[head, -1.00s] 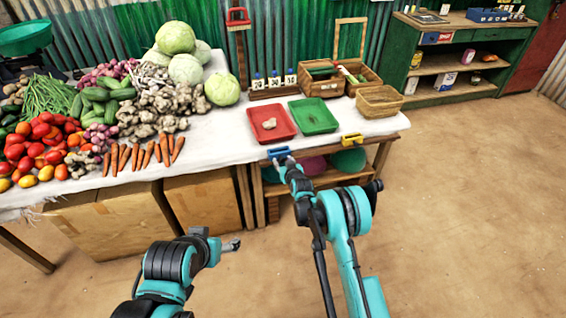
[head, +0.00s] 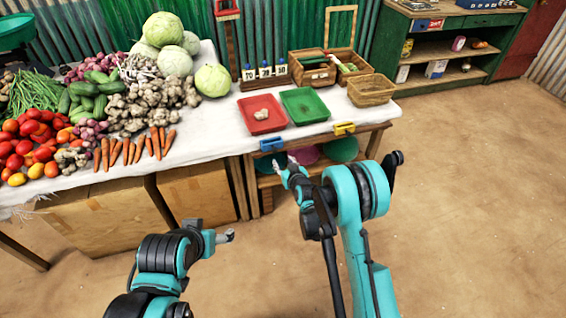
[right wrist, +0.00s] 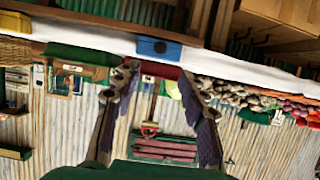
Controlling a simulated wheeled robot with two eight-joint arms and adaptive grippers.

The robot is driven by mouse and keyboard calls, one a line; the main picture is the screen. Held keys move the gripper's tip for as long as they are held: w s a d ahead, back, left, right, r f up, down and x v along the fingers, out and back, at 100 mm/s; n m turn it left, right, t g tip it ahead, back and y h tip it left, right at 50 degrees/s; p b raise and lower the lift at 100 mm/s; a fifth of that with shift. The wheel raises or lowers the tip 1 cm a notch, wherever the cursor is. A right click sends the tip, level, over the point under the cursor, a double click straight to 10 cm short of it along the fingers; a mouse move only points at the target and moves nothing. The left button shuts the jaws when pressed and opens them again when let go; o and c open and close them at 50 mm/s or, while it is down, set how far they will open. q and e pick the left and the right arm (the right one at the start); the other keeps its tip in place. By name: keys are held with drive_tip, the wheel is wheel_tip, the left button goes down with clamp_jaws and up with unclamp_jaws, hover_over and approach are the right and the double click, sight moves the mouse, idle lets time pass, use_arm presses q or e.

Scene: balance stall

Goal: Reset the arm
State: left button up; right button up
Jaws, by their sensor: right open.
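My right gripper (head: 284,164) is in front of the table's front edge, just below and apart from a blue block (head: 271,144) on that edge. In the right wrist view its two fingers stand wide apart with nothing between them; the gripper (right wrist: 157,78) shows there with the blue block (right wrist: 158,48) beyond the gap. My left gripper (head: 229,236) is low in front of the table, at the end of a bent arm. It is small in the head view and its jaw state is unclear. It touches nothing that I can see.
On the white-covered table (head: 215,128) are a red tray (head: 258,103) with pale pieces, a green tray (head: 303,112), baskets (head: 371,97) and heaped vegetables. A yellow block (head: 344,129) is on the front edge. Open floor (head: 470,210) lies at right.

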drive_tip(key=shift+r, duration=0.1)
drive_tip(key=s+d+r+m+g+h, duration=0.1)
drive_tip(key=s+d+r, duration=0.4)
drive_tip(key=s+r, duration=0.3)
drive_tip(key=s+d+r+m+g+h, duration=0.1)
drive_tip(key=s+d+r+g, duration=0.1)
drive_tip(key=s+d+r, duration=0.6)
drive_tip(key=s+d+g+h, duration=0.1)
drive_tip(key=s+d, duration=0.1)
drive_tip(key=s, duration=0.9)
drive_tip(key=s+d+r+m+g+h, duration=0.1)
drive_tip(key=s+d, duration=0.2)
drive_tip(key=s, duration=0.9)
drive_tip(key=shift+r+m+g, duration=0.15)
drive_tip(key=shift+m+g, duration=0.15)
drive_tip(key=shift+g, duration=0.1)
drive_tip(key=shift+a, duration=0.1)
